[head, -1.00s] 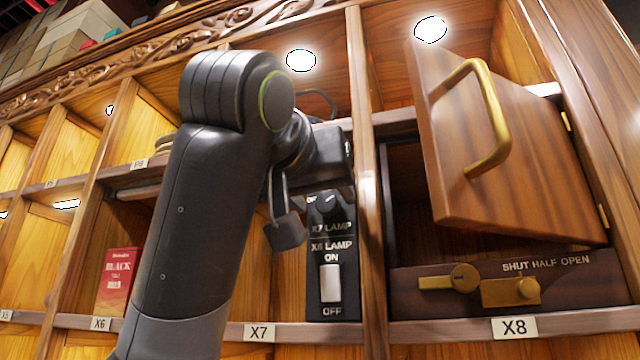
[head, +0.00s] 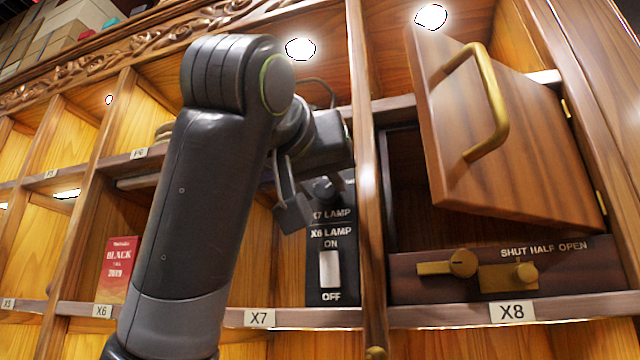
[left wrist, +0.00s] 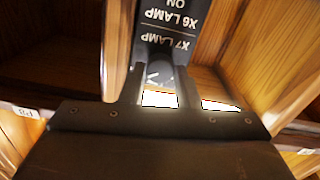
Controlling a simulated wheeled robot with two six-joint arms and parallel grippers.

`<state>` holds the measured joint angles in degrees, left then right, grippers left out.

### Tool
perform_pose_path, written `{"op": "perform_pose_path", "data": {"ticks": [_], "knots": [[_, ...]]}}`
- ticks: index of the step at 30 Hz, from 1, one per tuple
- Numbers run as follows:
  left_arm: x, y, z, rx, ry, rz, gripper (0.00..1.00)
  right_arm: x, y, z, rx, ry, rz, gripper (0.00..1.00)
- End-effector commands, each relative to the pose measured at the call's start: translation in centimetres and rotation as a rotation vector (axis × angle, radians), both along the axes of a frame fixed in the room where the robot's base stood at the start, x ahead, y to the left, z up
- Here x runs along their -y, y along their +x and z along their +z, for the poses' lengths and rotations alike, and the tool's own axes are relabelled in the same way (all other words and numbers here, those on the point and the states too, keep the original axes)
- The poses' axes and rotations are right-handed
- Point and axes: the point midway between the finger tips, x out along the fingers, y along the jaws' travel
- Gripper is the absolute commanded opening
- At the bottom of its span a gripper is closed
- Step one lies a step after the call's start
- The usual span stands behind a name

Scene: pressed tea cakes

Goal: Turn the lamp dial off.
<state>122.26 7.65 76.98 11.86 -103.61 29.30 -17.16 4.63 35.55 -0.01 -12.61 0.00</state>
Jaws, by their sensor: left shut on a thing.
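The black lamp panel (head: 318,268) stands at the right side of the X7 compartment. Its dark round dial (head: 324,190), above the words X7 LAMP, is partly covered by my left gripper (head: 310,197). Below it is a white rocker switch (head: 329,268) marked X6 LAMP, with ON above and OFF below. In the left wrist view the dial (left wrist: 158,72), with a white mark, sits between the two fingers of my left gripper (left wrist: 160,82), which is shut on it. Which label the mark points to cannot be told. My right gripper is not in view.
A post (head: 364,200) stands close right of the panel. A red tea box (head: 118,268) stands in X6.

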Motion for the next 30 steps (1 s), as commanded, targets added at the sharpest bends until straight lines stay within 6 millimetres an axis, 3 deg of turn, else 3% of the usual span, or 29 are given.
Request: {"op": "perform_pose_path", "data": {"ticks": [30], "knots": [[-0.1, 0.0, -0.3, -0.282, -0.869, 0.002, 0.06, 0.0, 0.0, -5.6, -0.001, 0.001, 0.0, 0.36]]}}
